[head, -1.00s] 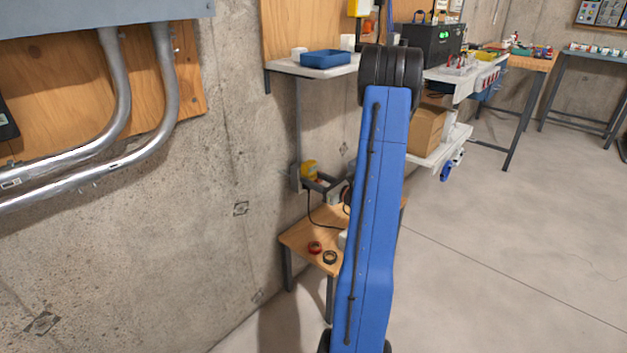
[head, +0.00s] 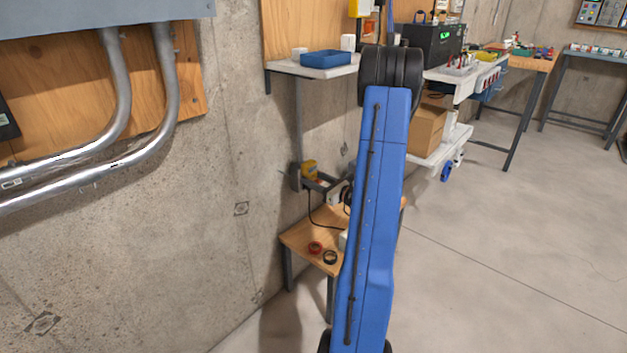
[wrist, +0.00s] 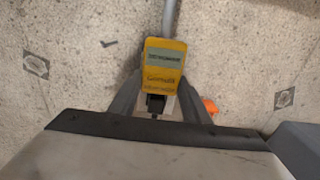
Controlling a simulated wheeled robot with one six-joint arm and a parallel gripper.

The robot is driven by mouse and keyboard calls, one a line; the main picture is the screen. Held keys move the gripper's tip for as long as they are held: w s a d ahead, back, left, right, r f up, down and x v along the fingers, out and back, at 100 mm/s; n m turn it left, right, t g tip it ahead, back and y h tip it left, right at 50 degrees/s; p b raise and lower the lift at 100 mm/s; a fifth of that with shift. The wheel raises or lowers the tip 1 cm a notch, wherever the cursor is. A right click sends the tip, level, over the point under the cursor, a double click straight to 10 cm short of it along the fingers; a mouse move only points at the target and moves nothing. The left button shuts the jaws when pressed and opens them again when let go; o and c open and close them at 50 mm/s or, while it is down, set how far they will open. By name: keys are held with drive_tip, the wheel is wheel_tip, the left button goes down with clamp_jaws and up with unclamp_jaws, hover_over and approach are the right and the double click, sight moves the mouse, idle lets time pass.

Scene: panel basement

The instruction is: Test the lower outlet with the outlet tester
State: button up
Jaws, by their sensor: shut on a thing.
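The yellow outlet tester (wrist: 165,88) is upright in the wrist view, with a greenish screen whose text is too blurred to read. My gripper (wrist: 160,99) is shut on its lower part, one dark finger on each side. In the head view the tester (head: 309,171) is at the wall, right beside a small grey outlet box (head: 296,178) at the foot of a vertical conduit. My gripper (head: 321,184) reaches it from the right. The outlet's face is hidden behind the tester, so I cannot tell whether the prongs are in.
A low wooden table (head: 309,233) with a red and a black tape roll stands below. A shelf with a blue tray (head: 325,58) is above. Large bent conduits (head: 167,95) run along the left wall. An orange thing (wrist: 210,106) shows beside the right finger. Open floor lies to the right.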

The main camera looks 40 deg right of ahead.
drive_tip(key=shift+w, duration=0.1)
drive_tip(key=o, duration=1.5)
drive_tip(key=s, duration=0.5)
drive_tip(key=s+d, duration=0.1)
drive_tip(key=s, duration=1.1)
drive_tip(key=shift+s+d, duration=0.15)
drive_tip(key=shift+s, duration=0.05)
